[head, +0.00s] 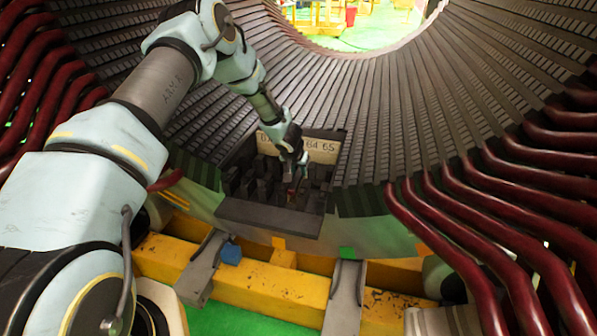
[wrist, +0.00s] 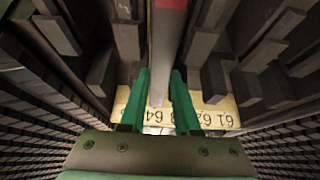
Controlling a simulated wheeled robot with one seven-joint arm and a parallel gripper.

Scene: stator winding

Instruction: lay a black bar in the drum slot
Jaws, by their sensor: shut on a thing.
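My gripper (head: 299,162) reaches down over the dark bar holder (head: 268,214) on the drum floor. In the wrist view its two green fingers (wrist: 161,78) are shut on a long, narrow grey bar (wrist: 166,50) with a red part at the top edge of the picture. Other dark bars or blocks stand on both sides of it in the wrist view. I cannot tell whether the held bar is clear of the holder. The drum's slotted inner wall (head: 370,115) curves around and behind the holder. No single target slot is distinguishable.
A pale number board (head: 322,150) stands at the back of the holder; it also shows below the fingers in the wrist view (wrist: 222,115). Dark red coils (head: 490,235) line the drum edge on both sides. A yellow beam (head: 265,290) runs in front. Space above the holder is open.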

